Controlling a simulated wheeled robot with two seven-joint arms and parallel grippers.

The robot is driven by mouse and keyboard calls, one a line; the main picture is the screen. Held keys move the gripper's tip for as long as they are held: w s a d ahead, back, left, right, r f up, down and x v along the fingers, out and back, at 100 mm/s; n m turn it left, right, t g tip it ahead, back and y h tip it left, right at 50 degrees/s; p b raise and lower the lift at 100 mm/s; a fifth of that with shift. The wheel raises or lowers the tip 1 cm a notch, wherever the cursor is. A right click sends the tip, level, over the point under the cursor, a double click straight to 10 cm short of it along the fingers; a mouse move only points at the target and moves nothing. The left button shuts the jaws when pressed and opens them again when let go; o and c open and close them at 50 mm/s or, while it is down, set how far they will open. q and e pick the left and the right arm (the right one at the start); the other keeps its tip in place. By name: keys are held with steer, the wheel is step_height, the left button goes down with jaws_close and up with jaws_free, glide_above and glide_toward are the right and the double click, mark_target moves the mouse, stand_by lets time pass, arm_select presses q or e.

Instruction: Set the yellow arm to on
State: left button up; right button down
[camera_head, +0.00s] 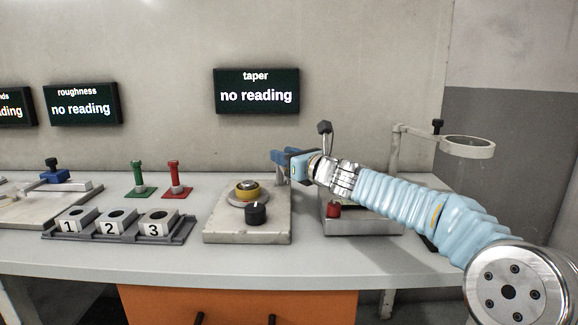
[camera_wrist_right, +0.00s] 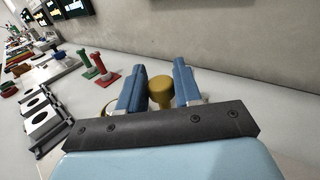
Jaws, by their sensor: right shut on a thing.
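The yellow arm's round-topped yellow handle (camera_wrist_right: 160,92) shows between the two blue fingers in the right wrist view. The rest of the arm is hidden behind the fingers and wrist plate. My right gripper (camera_wrist_right: 158,88) is shut on this handle. In the head view the right gripper (camera_head: 279,160) reaches in from the right, over the back right of a pale block (camera_head: 222,226). The handle cannot be made out there. A brass-yellow round piece (camera_head: 246,187) and a black knob (camera_head: 256,214) sit on that block. My left gripper is out of view.
Right of the block, a device with a red knob (camera_head: 333,209) stands partly under my right arm. A ring stand (camera_head: 467,146) is behind it. At left are a numbered holder (camera_head: 188,232) and green (camera_head: 138,176) and red (camera_head: 174,176) pegs. The taper screen (camera_head: 256,91) says "no reading".

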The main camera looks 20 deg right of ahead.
steer(key=a+m+h+b, duration=0.1)
steer(key=b, duration=0.1)
steer(key=m+t+h+b, duration=0.1)
steer(key=h+b, duration=0.1)
steer(key=a+m+h+b, duration=0.1)
steer(key=h+b, duration=0.1)
steer(key=b, duration=0.1)
steer(key=shift+w+a+f, duration=0.25)
steer(key=shift+a+f, duration=0.05)
steer(key=shift+f, duration=0.1)
steer(key=shift+w+a+r+m+h+b, duration=0.15)
steer(key=shift+a+m+h+b, duration=0.1)
steer(key=shift+m+h+b, duration=0.3)
steer(key=m+h, duration=0.1)
steer(key=h, duration=0.1)
steer(key=w+a+m+h+p, duration=0.1)
steer(key=h, duration=0.1)
steer(key=a+m+h, duration=0.1)
steer(key=m+h, duration=0.1)
steer(key=shift+w+r, duration=0.2)
steer(key=shift+r, duration=0.2)
steer(key=shift+w+a+f+m+g+h+p, duration=0.15)
steer(key=shift+m+g+h+p, duration=0.25)
steer(key=shift+h+p, duration=0.2)
steer(key=shift+w+r+m+g+h+p, duration=0.15)
steer(key=shift+m+g+h+p, duration=0.25)
steer(key=shift+h, duration=0.25)
steer(key=shift+f, duration=0.1)
